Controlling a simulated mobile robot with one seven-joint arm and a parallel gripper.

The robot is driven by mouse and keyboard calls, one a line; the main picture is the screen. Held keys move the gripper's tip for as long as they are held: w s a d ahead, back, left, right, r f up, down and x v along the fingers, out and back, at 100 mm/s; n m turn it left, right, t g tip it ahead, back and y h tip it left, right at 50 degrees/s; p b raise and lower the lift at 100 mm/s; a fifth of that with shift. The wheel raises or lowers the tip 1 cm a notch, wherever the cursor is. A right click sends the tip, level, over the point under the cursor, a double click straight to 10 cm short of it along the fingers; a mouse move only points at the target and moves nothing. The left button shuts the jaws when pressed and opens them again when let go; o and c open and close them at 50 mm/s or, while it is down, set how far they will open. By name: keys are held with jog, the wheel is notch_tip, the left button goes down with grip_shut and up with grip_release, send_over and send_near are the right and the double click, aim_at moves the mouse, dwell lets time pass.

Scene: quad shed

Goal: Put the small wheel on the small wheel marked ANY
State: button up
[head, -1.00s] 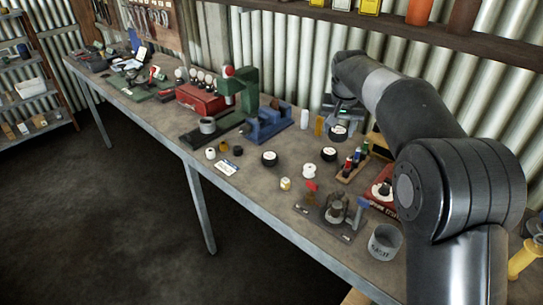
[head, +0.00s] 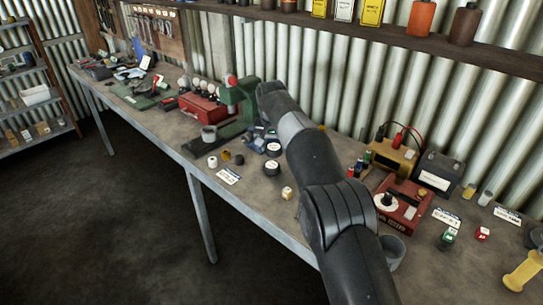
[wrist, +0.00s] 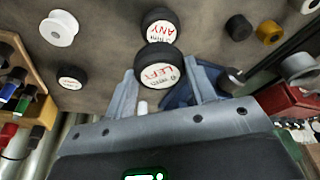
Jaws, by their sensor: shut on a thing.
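My gripper (wrist: 160,78) is shut on a black wheel (wrist: 152,56) with a white face that reads LEFT, upside down in the wrist view. A second black wheel (wrist: 161,30), marked ANY on its white face, lies just beyond it, and the held wheel overlaps its near edge in that view. I cannot tell the height gap between them. In the head view the held wheel (head: 272,149) shows just behind the ANY wheel (head: 272,168) on the bench; the gripper itself is mostly hidden by my arm.
A black wheel (wrist: 70,77) and a white spool (wrist: 60,28) lie to the left in the wrist view. A green press (head: 240,97), grey cup (head: 209,133), small cylinders and a label card (head: 228,176) are nearby. Bench (head: 258,200) in front of the ANY wheel is mostly clear.

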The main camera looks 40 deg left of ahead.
aim_at(271, 156)
jog(key=shift+s+a+f, duration=0.2)
jog(key=shift+a+f, duration=0.1)
jog(key=shift+a, duration=0.05)
jog(key=shift+f, duration=1.9)
jog(key=shift+f, duration=0.15)
jog(key=o, duration=1)
jog(key=v, duration=1.2)
jog(key=shift+w, duration=0.1)
